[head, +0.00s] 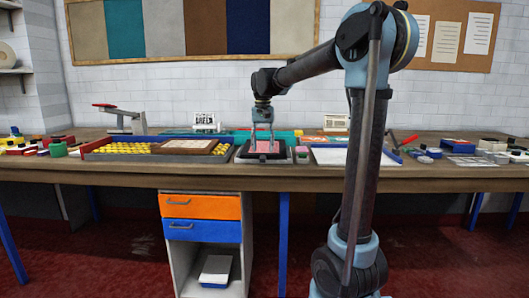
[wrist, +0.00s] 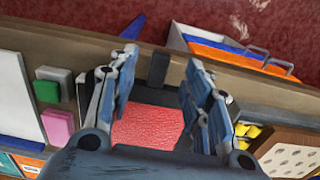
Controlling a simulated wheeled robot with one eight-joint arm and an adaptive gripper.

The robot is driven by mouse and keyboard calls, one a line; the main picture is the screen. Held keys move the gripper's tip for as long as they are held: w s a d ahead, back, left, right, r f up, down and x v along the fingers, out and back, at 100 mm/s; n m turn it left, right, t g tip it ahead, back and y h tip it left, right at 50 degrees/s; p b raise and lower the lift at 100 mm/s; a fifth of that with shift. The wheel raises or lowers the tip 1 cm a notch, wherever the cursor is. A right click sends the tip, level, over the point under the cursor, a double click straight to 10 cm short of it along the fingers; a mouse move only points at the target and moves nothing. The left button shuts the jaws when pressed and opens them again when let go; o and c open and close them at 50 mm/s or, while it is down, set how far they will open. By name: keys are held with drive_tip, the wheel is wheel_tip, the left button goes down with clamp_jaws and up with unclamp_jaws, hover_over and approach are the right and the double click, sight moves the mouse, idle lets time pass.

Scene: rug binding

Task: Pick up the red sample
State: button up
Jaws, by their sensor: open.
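The red sample (wrist: 148,127) is a flat, textured red piece lying in a dark tray (wrist: 158,97). In the head view the sample (head: 264,146) shows on the bench at the middle, partly behind my fingers. My gripper (head: 262,150) points down over it. I cannot tell whether the fingertips touch the tray.
A brown board with pale patches (head: 186,146) and a tray of yellow pieces (head: 122,148) lie to the left. Small pink (wrist: 57,126) and green (wrist: 47,91) blocks sit beside the dark tray. A blue-edged white panel (head: 345,157) lies to the right.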

sight(263, 158)
drive_tip(key=f, duration=0.3)
drive_tip(key=shift+w+f, duration=0.25)
drive_tip(key=shift+w, duration=0.15)
drive_tip(key=shift+f, duration=0.7)
clamp_jaws()
